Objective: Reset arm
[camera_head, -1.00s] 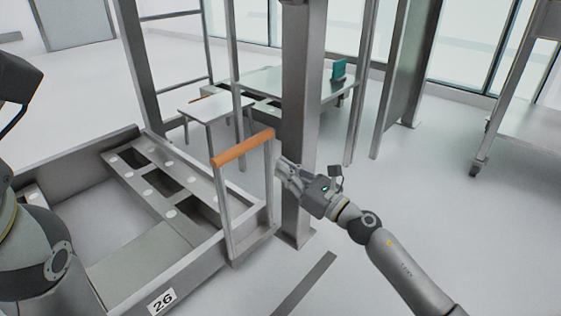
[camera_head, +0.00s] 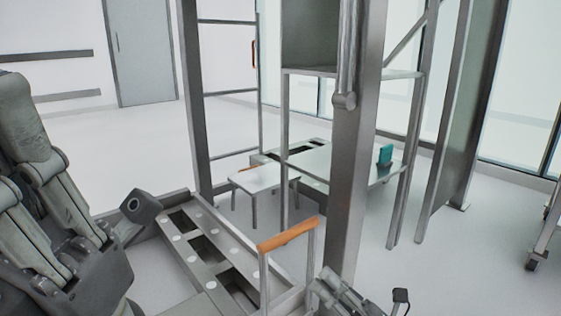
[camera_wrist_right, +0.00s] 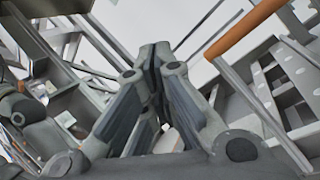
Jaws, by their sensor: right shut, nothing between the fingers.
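My right gripper (camera_head: 322,288) is low in the head view, at the bottom edge, just right of an orange-handled cart (camera_head: 190,222). In the right wrist view its fingers (camera_wrist_right: 157,58) meet at the tips with nothing between them. The orange handle (camera_head: 286,235) also shows in the right wrist view (camera_wrist_right: 244,30), to the right of the fingers and apart from them.
A grey metal post (camera_head: 352,150) stands just behind the right gripper. Behind it are a small white table (camera_head: 265,182) and a shelf frame with a teal object (camera_head: 385,156). A grey door (camera_head: 142,50) is at the back left.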

